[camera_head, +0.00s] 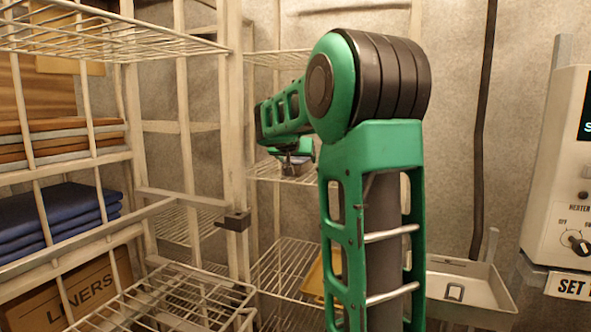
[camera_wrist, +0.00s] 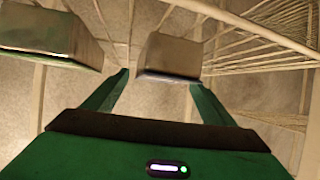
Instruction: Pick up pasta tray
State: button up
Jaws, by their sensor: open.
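A small grey-brown tray-like block (camera_wrist: 170,52), probably the pasta tray, lies ahead of my gripper (camera_wrist: 157,78) in the wrist view. The two green fingers are apart and point toward its near edge, one to each side. Whether they touch it I cannot tell. In the head view, my gripper (camera_head: 290,152) hangs at the end of the green arm, over a wire shelf. A small greyish item (camera_head: 297,167) shows just under it, partly hidden by the gripper and arm.
A second similar block (camera_wrist: 50,32) sits to the left in the wrist view. Wire racks (camera_head: 232,130) stand left and behind. A yellow object (camera_head: 316,277) is partly hidden behind my arm. A pale bin (camera_head: 470,288) and control box (camera_head: 560,170) stand at right.

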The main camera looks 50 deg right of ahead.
jog(key=c, duration=1.5)
jog(key=shift+o, duration=0.2)
